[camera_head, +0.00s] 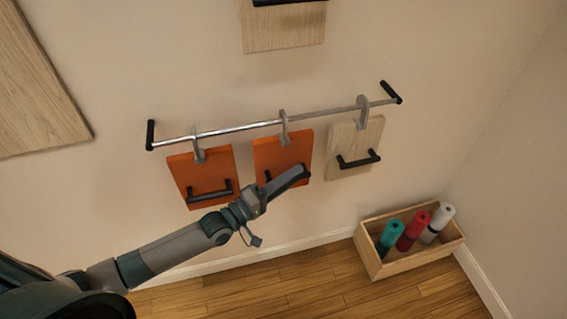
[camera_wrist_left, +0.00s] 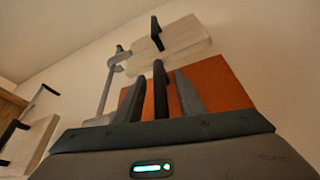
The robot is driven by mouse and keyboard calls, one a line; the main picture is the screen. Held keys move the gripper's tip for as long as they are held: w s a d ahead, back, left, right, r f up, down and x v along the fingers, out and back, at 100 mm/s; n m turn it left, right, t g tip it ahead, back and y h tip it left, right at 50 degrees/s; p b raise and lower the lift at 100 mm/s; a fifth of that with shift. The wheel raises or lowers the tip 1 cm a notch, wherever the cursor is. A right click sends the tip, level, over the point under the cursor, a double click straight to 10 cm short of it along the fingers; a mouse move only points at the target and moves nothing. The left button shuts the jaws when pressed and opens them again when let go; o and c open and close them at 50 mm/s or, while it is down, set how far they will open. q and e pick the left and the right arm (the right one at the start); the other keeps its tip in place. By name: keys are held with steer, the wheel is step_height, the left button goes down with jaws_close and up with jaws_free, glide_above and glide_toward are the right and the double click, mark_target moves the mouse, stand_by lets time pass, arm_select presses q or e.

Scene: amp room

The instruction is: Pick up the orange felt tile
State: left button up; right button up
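Two orange felt tiles hang by grey hooks from a metal rail: a left one (camera_head: 203,172) and a middle one (camera_head: 285,150). Each has a black bar handle; the left tile's handle (camera_head: 210,194) is clear. My left gripper (camera_head: 299,174) is at the lower part of the middle tile and hides part of its handle. In the left wrist view its two fingers (camera_wrist_left: 161,88) stand apart on either side of a black handle (camera_wrist_left: 160,92), in front of an orange tile (camera_wrist_left: 224,88). Gaps show between fingers and handle. My right gripper is out of view.
A pale wooden tile (camera_head: 354,147) with a black handle hangs right of the middle tile on the rail (camera_head: 240,127). A wooden box (camera_head: 420,257) with teal, red and white rolls stands on the floor at right. Another wood panel (camera_head: 284,30) is above.

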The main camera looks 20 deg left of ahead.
arm_select(q)
jaws_close()
steer(key=shift+r, duration=0.2)
steer(key=shift+r, duration=0.25)
steer(key=r, duration=0.2)
steer(key=shift+s+d+r, duration=0.2)
steer(key=shift+s+r, duration=0.1)
steer(key=s+d+b, duration=0.1)
steer(key=s+d, duration=0.8)
steer(key=s, duration=0.5)
steer(key=shift+s+d, duration=0.2)
steer(key=shift+d, duration=0.15)
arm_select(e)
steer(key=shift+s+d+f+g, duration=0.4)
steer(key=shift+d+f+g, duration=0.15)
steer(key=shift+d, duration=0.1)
arm_select(q)
steer(key=shift+r, duration=0.15)
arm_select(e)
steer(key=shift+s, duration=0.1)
